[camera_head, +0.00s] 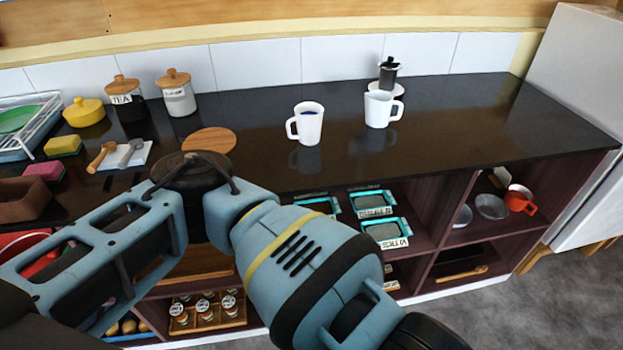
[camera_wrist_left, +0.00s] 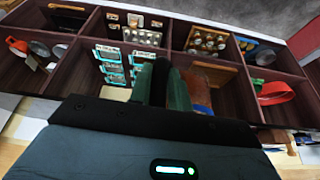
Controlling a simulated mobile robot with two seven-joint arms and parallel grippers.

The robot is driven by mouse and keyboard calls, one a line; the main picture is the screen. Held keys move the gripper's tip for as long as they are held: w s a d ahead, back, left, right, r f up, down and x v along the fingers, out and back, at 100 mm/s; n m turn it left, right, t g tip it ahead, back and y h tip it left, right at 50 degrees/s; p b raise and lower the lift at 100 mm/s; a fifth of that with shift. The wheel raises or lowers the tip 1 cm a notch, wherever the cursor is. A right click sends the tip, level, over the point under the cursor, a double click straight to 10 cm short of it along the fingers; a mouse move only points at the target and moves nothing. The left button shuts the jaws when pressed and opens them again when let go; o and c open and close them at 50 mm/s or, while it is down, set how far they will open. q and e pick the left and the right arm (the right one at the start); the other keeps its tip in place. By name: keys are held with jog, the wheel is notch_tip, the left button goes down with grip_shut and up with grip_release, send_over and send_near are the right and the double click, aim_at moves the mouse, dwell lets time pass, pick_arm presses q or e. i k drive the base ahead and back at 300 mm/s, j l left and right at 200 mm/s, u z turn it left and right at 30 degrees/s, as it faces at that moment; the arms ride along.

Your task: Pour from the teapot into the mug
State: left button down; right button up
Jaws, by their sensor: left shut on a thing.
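A white mug (camera_head: 308,124) with a dark blue inside stands upright on the black counter, handle to the left. A white jug-like vessel (camera_head: 379,109) stands right of it, handle to the right, with a small lip at its left. I see no clear teapot in either view. My left arm crosses the front of the head view, but its gripper is outside that view. In the left wrist view my left gripper (camera_wrist_left: 165,88) shows dark green fingers close together, in front of the shelves. What it is shut on is not clear. My right gripper is not in view.
A small dark pot (camera_head: 389,70) stands on a white saucer (camera_head: 386,88) behind the jug. Canisters (camera_head: 177,95), a round wooden board (camera_head: 209,140) and a dish rack (camera_head: 30,125) are at left. The counter's right part is clear. Open shelves (camera_head: 440,215) lie below.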

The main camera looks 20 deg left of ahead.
aim_at(309, 118)
jog(key=i, duration=1.35)
